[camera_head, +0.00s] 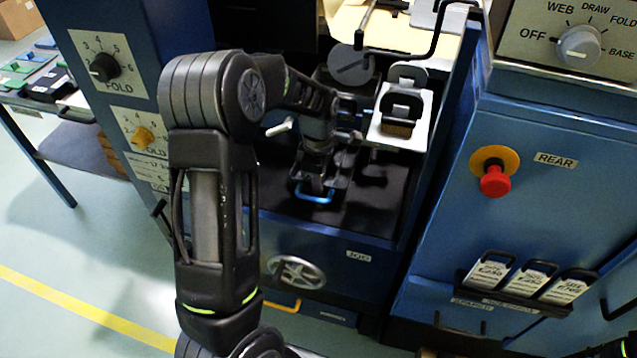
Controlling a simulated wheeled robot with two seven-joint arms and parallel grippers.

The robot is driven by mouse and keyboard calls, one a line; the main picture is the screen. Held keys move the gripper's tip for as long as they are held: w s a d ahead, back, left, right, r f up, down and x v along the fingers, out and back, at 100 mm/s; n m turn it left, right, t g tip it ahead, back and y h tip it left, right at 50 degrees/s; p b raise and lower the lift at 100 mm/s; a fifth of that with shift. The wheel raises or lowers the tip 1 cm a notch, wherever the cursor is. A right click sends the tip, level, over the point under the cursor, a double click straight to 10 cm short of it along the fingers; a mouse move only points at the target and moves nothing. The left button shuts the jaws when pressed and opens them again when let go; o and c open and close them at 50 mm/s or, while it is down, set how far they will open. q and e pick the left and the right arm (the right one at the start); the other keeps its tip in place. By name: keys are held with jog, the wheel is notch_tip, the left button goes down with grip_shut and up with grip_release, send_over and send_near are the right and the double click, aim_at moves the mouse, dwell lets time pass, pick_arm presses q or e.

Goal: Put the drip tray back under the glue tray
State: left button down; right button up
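My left gripper (315,186) points down into the dark bay of the blue machine. Its fingertips are at or just above a blue handle-like bar (316,199) at the front of the dark surface; contact and finger gap are unclear. The bar may belong to the drip tray, but the tray body cannot be made out. A white tray-like part (414,135) with a black handle and a brown block is right of the gripper; I cannot tell if it is the glue tray. My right gripper is not in view.
A red stop button (495,181) and several hanging tags (527,279) are on the right cabinet. A round handwheel (295,272) and an orange handle (283,305) are below the bay. Dark surface (372,205) right of the gripper looks clear. Side panels flank the bay.

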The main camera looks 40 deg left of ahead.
pick_arm(q)
jog(key=shift+f, duration=0.2)
jog(key=c, duration=1.6)
grip_release()
jog(key=shift+c, duration=0.2)
jog(key=shift+r, duration=0.1)
notch_tip(320, 180, up, 12)
jog(key=shift+r, duration=0.1)
